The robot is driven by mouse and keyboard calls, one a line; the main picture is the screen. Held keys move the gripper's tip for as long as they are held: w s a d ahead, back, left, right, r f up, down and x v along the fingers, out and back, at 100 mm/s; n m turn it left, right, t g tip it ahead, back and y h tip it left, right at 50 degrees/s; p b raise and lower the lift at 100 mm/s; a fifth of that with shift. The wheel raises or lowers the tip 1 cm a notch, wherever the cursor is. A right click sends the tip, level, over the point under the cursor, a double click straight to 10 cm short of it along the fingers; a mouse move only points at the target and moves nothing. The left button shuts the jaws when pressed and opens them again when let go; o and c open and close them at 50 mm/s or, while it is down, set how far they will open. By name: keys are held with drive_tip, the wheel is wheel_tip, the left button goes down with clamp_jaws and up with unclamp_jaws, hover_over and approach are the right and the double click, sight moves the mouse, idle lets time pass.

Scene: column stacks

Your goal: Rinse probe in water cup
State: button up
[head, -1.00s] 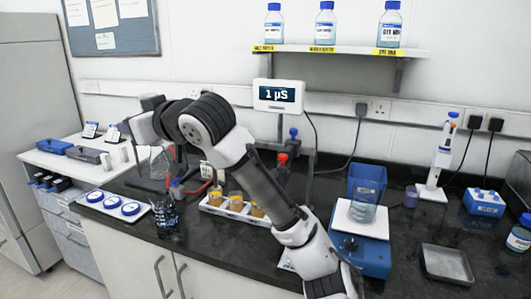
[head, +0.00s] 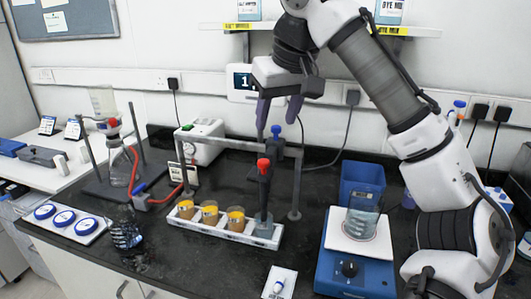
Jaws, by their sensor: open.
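The probe (head: 264,188) is dark with a red top and stands upright below a metal frame. Its lower end is at a clear cup (head: 264,230) at the right end of a white tray; I cannot tell whether it touches the bottom. This clear cup looks like the water cup, but no label is legible. My gripper (head: 277,126) is open and empty, its two dark fingers pointing down above the red top, near the frame's crossbar.
Several cups of orange liquid (head: 209,214) stand in the tray (head: 222,228) left of the clear cup. A glass beaker (head: 362,225) stands on a blue-bodied plate device (head: 350,268), before a blue bin (head: 362,182). The metal frame (head: 297,180) is close by. A meter (head: 241,80) is partly hidden by my arm.

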sight(264, 161)
drive_tip(key=p+x, duration=0.1)
drive_tip(key=x, duration=1)
drive_tip(key=shift+w+a+f, duration=0.1)
drive_tip(key=shift+f, duration=0.2)
clamp_jaws()
